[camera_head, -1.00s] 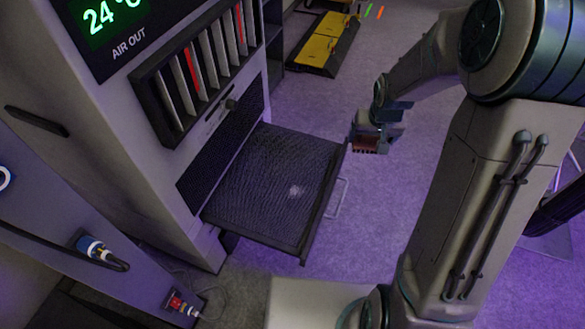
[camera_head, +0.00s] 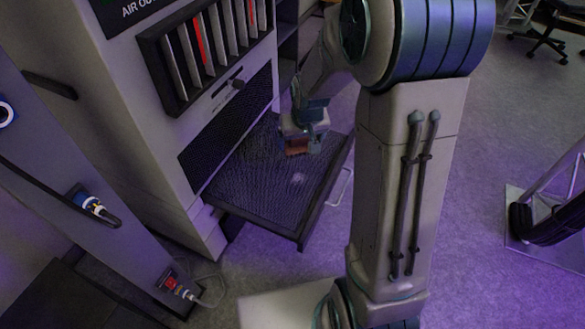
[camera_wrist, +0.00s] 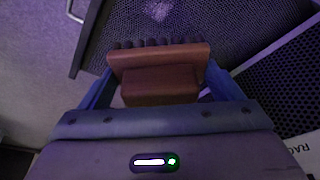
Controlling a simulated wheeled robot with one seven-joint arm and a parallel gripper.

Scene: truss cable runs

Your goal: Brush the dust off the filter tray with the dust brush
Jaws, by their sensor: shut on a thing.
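The filter tray (camera_head: 255,190) is a dark mesh tray with a raised rim, pulled out from the grey cabinet. A pale dust patch (camera_head: 298,178) lies on its mesh, toward the outer part; it also shows at the top of the wrist view (camera_wrist: 158,10). My gripper (camera_head: 300,140) is over the far part of the tray, shut on the dust brush (camera_head: 297,147). The brush has a reddish-brown block and dark bristle tufts, seen in the wrist view (camera_wrist: 158,75) between the blue fingers. The bristles point toward the dust patch; I cannot tell whether they touch the mesh.
The cabinet has a slotted vent (camera_head: 205,50) with red strips above the tray. A pale handle (camera_head: 341,188) sticks out from the tray's outer edge. A blue-tipped connector (camera_head: 90,203) sits on a panel at left. Open floor lies right of the tray.

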